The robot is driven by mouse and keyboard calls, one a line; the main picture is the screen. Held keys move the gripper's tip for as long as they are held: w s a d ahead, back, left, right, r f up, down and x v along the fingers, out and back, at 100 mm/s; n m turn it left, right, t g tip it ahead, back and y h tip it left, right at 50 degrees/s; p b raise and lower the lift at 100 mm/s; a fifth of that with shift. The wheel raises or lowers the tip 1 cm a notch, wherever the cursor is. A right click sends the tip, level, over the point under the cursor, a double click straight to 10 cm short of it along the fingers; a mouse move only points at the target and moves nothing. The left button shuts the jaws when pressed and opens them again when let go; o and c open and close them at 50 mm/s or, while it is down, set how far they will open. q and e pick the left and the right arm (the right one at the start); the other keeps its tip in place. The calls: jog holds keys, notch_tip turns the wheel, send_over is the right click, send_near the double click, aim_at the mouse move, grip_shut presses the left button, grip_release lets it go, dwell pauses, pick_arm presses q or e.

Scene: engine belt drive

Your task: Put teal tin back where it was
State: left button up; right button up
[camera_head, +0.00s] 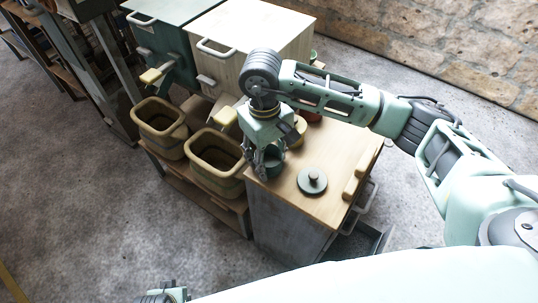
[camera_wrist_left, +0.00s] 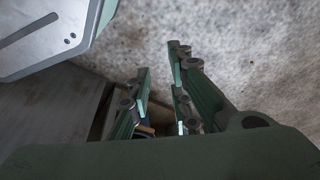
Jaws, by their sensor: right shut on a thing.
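The teal tin (camera_head: 274,162) is a small dark teal container at the left edge of the wooden cabinet top in the head view. My right gripper (camera_head: 262,168) points down and is shut on it, partly hiding it. I cannot tell whether the tin touches the cabinet top. A round dark teal lid (camera_head: 312,181) with a knob lies on the cabinet top to the right of the tin. My left gripper (camera_wrist_left: 160,68) is open and empty in the left wrist view, with grey floor beyond its fingers.
The wooden-topped cabinet (camera_head: 322,212) has an open lower drawer (camera_head: 362,243). A yellow tin (camera_head: 299,130) and a red one (camera_head: 311,116) stand behind my right gripper. Two tan bins (camera_head: 215,176) (camera_head: 160,143) are to the left. A pale cabinet (camera_head: 262,30) stands behind.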

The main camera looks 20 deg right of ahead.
aim_at(266, 163)
jog(key=o, duration=1.2)
jog(key=shift+c, duration=0.2)
jog(key=shift+o, duration=1.1)
pick_arm(q)
jog(key=shift+w+r, duration=0.15)
jog(key=shift+r, duration=0.15)
pick_arm(e)
jog(key=shift+w+r, duration=0.15)
jog(key=shift+r, duration=0.75)
pick_arm(q)
jog(key=f, duration=0.1)
jog(key=s+f, duration=0.1)
jog(key=f+p, duration=0.1)
jog(key=shift+s+a+f, duration=0.1)
jog(key=shift+s+a, duration=0.05)
jog(key=shift+s, duration=0.2)
pick_arm(e)
notch_tip(266, 163, up, 10)
jog(key=shift+w+a+r, duration=0.2)
jog(key=shift+w+a, duration=0.05)
